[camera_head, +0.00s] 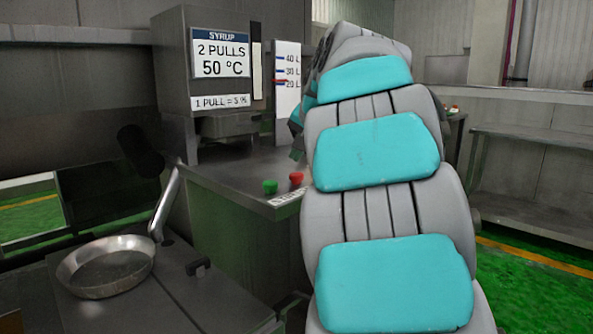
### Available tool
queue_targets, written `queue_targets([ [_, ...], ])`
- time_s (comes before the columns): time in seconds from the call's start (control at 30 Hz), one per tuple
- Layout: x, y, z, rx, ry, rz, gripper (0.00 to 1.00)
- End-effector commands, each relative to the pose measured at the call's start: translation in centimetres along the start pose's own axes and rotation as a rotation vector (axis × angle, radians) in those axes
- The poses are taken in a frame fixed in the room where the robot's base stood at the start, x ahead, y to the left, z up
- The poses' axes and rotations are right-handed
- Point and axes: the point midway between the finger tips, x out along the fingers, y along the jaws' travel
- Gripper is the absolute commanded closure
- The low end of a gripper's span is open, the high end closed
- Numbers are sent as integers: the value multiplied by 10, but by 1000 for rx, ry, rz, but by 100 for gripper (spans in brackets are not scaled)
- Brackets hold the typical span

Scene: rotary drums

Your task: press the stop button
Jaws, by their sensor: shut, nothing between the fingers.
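A red button (296,178) and a green button (270,187) stand side by side near the front corner of the steel counter (235,180), left of my arm. A label lies in front of them, too small to read. Another small red button (455,107) shows right of my arm, farther back. Neither red button has a readable stop marking. My arm, grey with teal pads, rises through the right middle of the view and bends away toward the back. My gripper is hidden behind it, so its distance from the buttons cannot be seen.
A syrup dispenser (215,65) with a "2 PULLS 50 °C" sign stands on the counter, beside a litre scale (287,80). A round metal pan (105,268) with a raised handle is at the lower left. A steel shelf (540,140) is at the right, above green floor.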

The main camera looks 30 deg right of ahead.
Motion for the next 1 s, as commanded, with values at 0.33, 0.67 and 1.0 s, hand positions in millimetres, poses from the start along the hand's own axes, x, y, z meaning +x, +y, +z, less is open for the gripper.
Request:
queue_targets([
  [0.33, -22, -17, -17, 0, 0, -1, 100],
  [0.67, -25, -18, -19, 0, 0, 1, 100],
  [1.0, -25, -18, -19, 0, 0, 1, 100],
])
